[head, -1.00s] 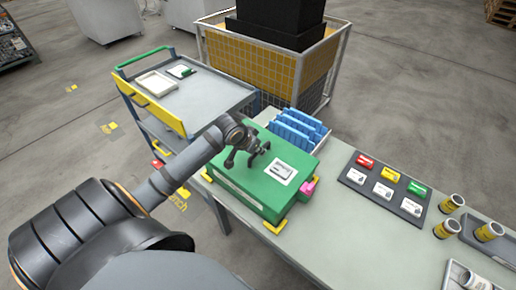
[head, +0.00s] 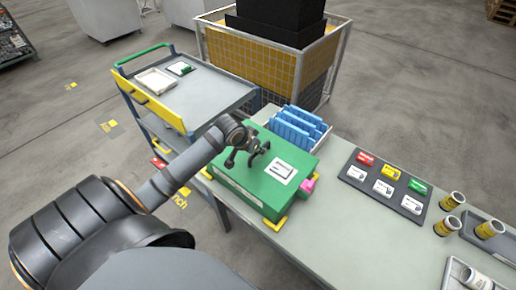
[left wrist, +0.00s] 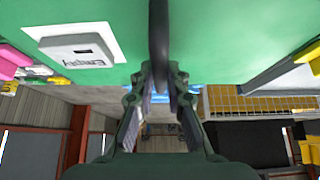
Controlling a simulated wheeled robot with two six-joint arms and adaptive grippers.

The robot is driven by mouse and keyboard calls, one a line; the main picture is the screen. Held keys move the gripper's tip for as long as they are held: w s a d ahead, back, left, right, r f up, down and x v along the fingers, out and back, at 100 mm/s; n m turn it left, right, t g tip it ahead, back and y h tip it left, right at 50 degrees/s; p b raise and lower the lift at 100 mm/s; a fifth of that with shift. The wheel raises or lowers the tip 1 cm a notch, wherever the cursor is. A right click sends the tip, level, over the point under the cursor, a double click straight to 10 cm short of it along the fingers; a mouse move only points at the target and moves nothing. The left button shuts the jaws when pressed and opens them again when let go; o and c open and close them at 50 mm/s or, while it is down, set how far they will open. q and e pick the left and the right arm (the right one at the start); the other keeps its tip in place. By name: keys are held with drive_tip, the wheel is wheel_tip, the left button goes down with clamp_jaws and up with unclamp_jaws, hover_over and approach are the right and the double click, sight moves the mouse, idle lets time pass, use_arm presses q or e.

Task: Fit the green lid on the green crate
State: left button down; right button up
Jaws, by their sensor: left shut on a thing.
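The green lid (head: 262,182) lies level over the green crate (head: 250,202) on the bench; I cannot tell whether a thin gap is left between them. The lid carries a white label (head: 281,172), which reads "Empty" in the left wrist view (left wrist: 80,51). My left gripper (head: 250,158) is above the lid and shut on its dark handle, seen between the fingers in the left wrist view (left wrist: 158,45). The fingers hide part of the handle. A pink block (head: 307,186) is at the crate's right side. My right gripper is not in view.
Yellow corner pieces (head: 276,223) sit at the crate's base. A bin of blue parts (head: 296,130) stands close behind it. A dark tray of coloured pieces (head: 350,178) and several cans (head: 452,201) are to the right. A trolley (head: 205,97) stands back left.

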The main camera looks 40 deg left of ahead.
use_arm(q)
drive_tip(key=c, duration=1.3)
unclamp_jaws()
drive_tip(key=shift+s+r, duration=0.2)
drive_tip(key=shift+r, duration=0.1)
drive_tip(key=v, duration=0.5)
drive_tip(key=shift+s+a+r, duration=0.15)
drive_tip(key=shift+a+r, duration=0.1)
drive_tip(key=shift+s+d+r, duration=0.2)
drive_tip(key=shift+s+r, duration=0.1)
drive_tip(key=shift+r, duration=0.2)
